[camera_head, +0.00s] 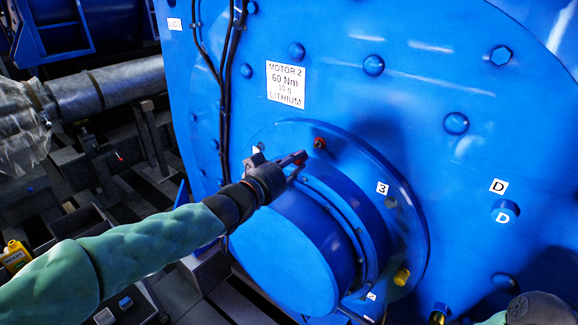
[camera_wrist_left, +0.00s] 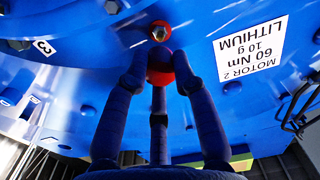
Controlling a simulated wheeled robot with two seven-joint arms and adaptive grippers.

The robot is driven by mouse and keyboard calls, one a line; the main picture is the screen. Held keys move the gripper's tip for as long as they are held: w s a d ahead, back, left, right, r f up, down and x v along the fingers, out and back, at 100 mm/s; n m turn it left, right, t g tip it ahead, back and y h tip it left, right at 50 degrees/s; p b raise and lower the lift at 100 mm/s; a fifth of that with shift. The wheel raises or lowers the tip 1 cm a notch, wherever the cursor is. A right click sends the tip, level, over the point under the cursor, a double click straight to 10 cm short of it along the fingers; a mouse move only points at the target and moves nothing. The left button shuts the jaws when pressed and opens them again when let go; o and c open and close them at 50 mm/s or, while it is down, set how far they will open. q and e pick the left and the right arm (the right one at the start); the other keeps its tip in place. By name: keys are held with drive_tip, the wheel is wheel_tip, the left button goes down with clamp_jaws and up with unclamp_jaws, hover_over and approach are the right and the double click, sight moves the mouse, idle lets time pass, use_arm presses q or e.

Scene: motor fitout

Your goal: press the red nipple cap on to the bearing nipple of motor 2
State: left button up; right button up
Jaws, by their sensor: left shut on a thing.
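Motor 2 (camera_head: 440,70) is a large blue housing with a round flange, and its label also shows upside down in the left wrist view (camera_wrist_left: 252,45). A bearing nipple (camera_wrist_left: 160,32) with a red surround sits on the flange; the red spot shows in the head view (camera_head: 319,143). My left gripper (camera_head: 298,161) is shut on the red nipple cap (camera_wrist_left: 160,68), its fingers around it. The cap is just short of the nipple, with a small gap in the left wrist view. The fingers partly hide the cap.
The blue shaft cover (camera_head: 285,255) bulges out below my left gripper. A yellow fitting (camera_head: 401,276) sits lower right on the flange. Black cables (camera_head: 226,70) run down the housing. A yellow bottle (camera_head: 15,256) stands at the lower left.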

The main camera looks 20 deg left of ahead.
sight(315, 147)
use_arm(q)
drive_tip(key=shift+x, duration=1.75)
drive_tip(key=shift+b+x, duration=0.3)
drive_tip(key=shift+x, duration=1.3)
idle(0.5)
drive_tip(key=o, duration=0.8)
drive_tip(key=shift+r, duration=0.1)
drive_tip(key=shift+s, duration=0.15)
drive_tip(key=v, duration=1.1)
drive_tip(key=shift+s+a, duration=0.1)
drive_tip(key=shift+s, duration=0.25)
